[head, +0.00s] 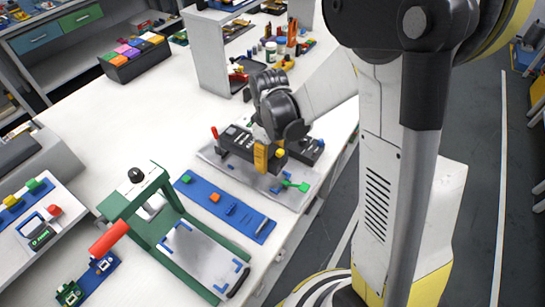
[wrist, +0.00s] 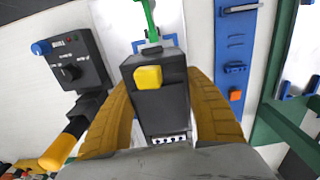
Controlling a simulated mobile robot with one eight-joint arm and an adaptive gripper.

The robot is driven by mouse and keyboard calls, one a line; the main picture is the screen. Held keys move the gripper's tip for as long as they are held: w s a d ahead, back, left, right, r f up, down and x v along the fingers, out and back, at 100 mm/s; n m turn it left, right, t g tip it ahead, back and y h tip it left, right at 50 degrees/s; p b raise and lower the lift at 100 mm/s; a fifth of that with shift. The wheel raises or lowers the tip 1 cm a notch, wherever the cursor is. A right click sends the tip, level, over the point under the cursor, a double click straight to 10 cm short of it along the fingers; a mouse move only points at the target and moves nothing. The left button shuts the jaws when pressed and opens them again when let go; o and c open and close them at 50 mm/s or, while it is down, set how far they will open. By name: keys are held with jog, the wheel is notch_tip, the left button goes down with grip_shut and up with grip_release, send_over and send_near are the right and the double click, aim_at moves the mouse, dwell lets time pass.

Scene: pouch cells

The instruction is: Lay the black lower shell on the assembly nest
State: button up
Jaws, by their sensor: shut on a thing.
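A black box-shaped part (head: 239,143), which looks like the lower shell, sits between the yellow fingers of my gripper (head: 263,157). In the wrist view the black lower shell (wrist: 158,107) has a yellow block on its far end and a white strip with dark dots on its near end. My gripper (wrist: 160,112) is shut on its two sides. Below it is a pale grey plate (head: 295,200) with blue pieces and a green handle (head: 297,186), likely the assembly nest. Whether the shell touches the plate cannot be told; the shell hides its middle.
A black device (wrist: 75,62) with a blue knob stands beside the shell. A blue strip (head: 250,225) with small parts lies in front of the plate. A green-framed press (head: 170,210) with a red handle stands at lower left.

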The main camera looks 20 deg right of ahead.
aim_at(270, 150)
jog(key=shift+f, duration=0.1)
jog(key=shift+d+f+b, duration=0.1)
jog(key=shift+f+b, duration=2.5)
jog(key=shift+f, duration=0.25)
jog(key=shift+f+b, duration=1)
jog(key=shift+b, duration=0.1)
jog(key=o, duration=1.3)
jog(key=shift+c, duration=0.2)
notch_tip(270, 150, up, 12)
jog(key=shift+r, duration=0.1)
